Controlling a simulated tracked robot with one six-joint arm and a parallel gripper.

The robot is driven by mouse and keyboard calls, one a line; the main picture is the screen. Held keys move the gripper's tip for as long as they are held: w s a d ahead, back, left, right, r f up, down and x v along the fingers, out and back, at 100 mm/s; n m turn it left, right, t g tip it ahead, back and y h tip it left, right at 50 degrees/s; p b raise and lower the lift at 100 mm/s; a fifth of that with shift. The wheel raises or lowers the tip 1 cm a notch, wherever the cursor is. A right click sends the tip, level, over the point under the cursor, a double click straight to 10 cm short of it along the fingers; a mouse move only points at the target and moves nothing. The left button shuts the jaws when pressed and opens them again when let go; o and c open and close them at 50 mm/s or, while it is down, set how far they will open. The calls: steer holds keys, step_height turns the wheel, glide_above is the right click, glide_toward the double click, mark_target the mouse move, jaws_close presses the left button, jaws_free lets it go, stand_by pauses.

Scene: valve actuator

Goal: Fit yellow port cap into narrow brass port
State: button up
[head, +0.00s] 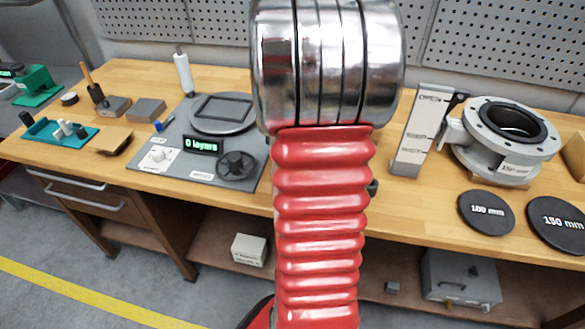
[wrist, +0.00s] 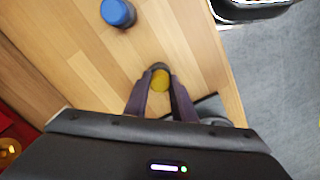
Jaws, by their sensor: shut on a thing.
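My gripper (wrist: 160,78) is shut on the yellow port cap (wrist: 160,80), which shows as a small yellow disc between the two dark fingertips in the wrist view. The cap is over or near the wooden bench top; I cannot tell its height. No narrow brass port can be made out for certain. A small orange-gold round thing (wrist: 9,149) shows beside something red at the lower left of the wrist view; I cannot tell what it is. In the head view my red arm hides the middle of the bench, and neither gripper nor cap shows.
A blue round cap (wrist: 117,12) stands on the bench ahead of my gripper. The bench edge and grey floor lie to the right in the wrist view. In the head view, a grey panel with a handwheel (head: 236,166) is left of my arm, and a flanged valve body (head: 499,135) is right.

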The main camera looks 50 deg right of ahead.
steer(key=c, duration=0.3)
steer(key=shift+r, duration=0.15)
steer(key=shift+c, duration=0.2)
step_height(320, 180, up, 10)
stand_by(0.3)
stand_by(0.5)
